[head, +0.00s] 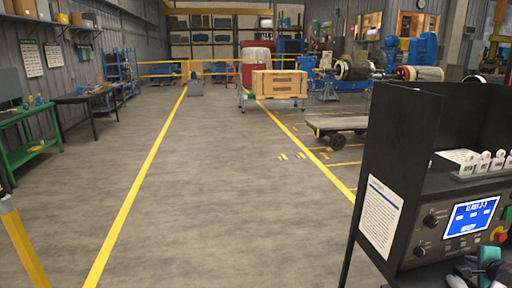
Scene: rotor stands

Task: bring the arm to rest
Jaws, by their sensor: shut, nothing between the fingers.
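Neither my arm nor my gripper can be made out in the head view. A dark control cabinet (408,200) with a lit blue screen (470,217) stands close at the right. A white printed sheet (380,217) is fixed to its side. Teal and dark objects (488,262) lie at the bottom right corner, cut off by the frame edge; I cannot tell what they are.
A wide grey floor (230,200) is clear ahead, with a yellow line (138,190) along it. A flat cart (335,124) and a wooden crate (279,84) stand further off. A green bench (33,150) is at left, near a yellow post (22,245).

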